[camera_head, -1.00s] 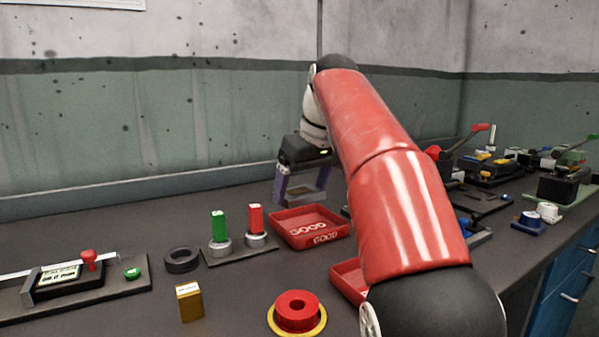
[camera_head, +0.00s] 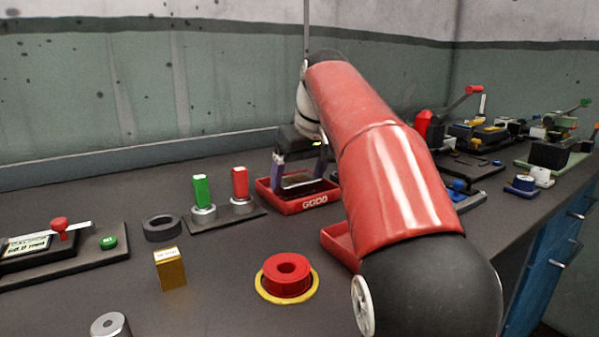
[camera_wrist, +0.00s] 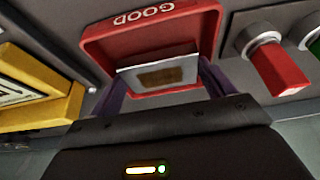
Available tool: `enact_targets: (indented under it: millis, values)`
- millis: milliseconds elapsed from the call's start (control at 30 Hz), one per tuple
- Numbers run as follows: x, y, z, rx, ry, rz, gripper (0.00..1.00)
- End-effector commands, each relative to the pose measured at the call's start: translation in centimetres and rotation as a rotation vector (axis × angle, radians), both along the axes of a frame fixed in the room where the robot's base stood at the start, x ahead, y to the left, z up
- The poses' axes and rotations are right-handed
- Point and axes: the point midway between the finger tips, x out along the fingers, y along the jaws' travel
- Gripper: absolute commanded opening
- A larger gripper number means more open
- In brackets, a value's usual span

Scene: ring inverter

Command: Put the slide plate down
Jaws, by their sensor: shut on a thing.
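My gripper (camera_head: 299,183) is shut on the slide plate, with one purple finger at each end. In the wrist view the slide plate (camera_wrist: 192,66) is a thin silvery plate with a brown rectangle in its middle, between the fingers (camera_wrist: 160,84). The red tray marked GOOD (camera_head: 308,204) is below the gripper, and the plate is over or inside its opening. The tray also shows in the wrist view (camera_wrist: 180,21). I cannot tell whether the plate touches the tray floor.
A stand with a green block (camera_head: 202,191) and a red block (camera_head: 240,183) is just left of the tray. A black ring (camera_head: 162,228), a yellow box (camera_head: 170,268) and a red ring part (camera_head: 287,276) lie nearer. My arm hides a second red tray (camera_head: 338,244) partly.

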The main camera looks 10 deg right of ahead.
Motion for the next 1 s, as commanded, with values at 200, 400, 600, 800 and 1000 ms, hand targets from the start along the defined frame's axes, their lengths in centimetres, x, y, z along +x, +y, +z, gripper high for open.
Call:
enact_targets:
  millis: [200, 400, 600, 800, 1000]
  values:
    - [-0.02, 0.02, -0.34, 0.000, -0.004, 0.001, 0.33]
    - [-0.02, 0.02, -0.29, 0.000, -0.004, 0.001, 0.33]
    - [-0.02, 0.01, -0.36, 0.000, -0.004, 0.001, 0.33]
    - [-0.02, -0.01, -0.71, 0.000, -0.004, 0.001, 0.33]
    - [-0.02, -0.02, -1.08, 0.000, -0.004, 0.001, 0.33]
